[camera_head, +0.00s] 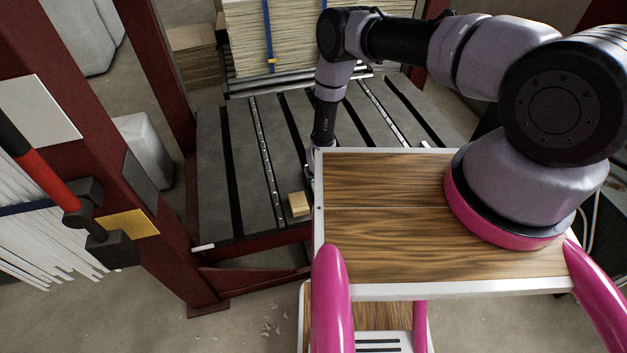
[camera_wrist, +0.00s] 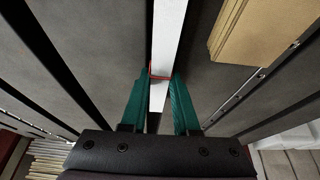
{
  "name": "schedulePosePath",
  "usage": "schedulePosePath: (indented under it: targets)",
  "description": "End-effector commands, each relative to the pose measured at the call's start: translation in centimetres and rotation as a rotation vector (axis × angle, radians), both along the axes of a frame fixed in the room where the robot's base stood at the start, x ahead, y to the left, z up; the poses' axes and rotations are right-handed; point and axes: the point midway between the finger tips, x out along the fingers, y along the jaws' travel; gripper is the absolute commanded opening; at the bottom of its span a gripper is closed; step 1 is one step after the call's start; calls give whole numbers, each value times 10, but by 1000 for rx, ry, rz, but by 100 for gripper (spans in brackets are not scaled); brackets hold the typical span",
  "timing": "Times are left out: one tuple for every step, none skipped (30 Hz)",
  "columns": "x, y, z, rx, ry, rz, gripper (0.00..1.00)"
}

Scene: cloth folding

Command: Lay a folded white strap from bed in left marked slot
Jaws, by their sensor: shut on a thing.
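My gripper (camera_wrist: 161,76) shows in the wrist view with its teal fingers shut on a white strap (camera_wrist: 168,30). The strap runs straight from the top edge down between the fingers, with a red band across it at the fingertips. A dark slot (camera_wrist: 153,122) of the bed shows below the strap, in line with it. I cannot tell whether the strap touches the bed. In the head view my gripper (camera_head: 311,168) is over the grey slotted bed (camera_head: 245,215), partly hidden by the wooden top, and the held strap cannot be made out. A black slot (camera_head: 229,165) runs along the bed's left side.
A tan block (camera_head: 298,204) lies on the bed near its front edge; it also shows in the wrist view (camera_wrist: 262,30). A short white strip (camera_head: 203,247) is at the front left corner. Red posts (camera_head: 165,70) stand at the left. Stacked bundles (camera_head: 300,35) are behind.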

Motion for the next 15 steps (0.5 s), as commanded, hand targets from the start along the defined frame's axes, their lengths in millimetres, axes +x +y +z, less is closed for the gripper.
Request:
schedulePosePath:
  targets:
    - [0, 0, 0, 0, 0, 1, 0]
    - [0, 0, -1, 0, 0, 1, 0]
    - [0, 0, -1, 0, 0, 1, 0]
    - [0, 0, -1, 0, 0, 1, 0]
    - [0, 0, -1, 0, 0, 1, 0]
    - [0, 0, -1, 0, 0, 0, 0]
    - [0, 0, -1, 0, 0, 0, 0]
    - [0, 0, -1, 0, 0, 0, 0]
    - [0, 0, -1, 0, 0, 0, 0]
    - [0, 0, -1, 0, 0, 0, 0]
    - [0, 0, -1, 0, 0, 0, 0]
    - [0, 0, -1, 0, 0, 0, 0]
    - [0, 0, -1, 0, 0, 0, 0]
    - [0, 0, -1, 0, 0, 0, 40]
    - [0, 0, -1, 0, 0, 0, 56]
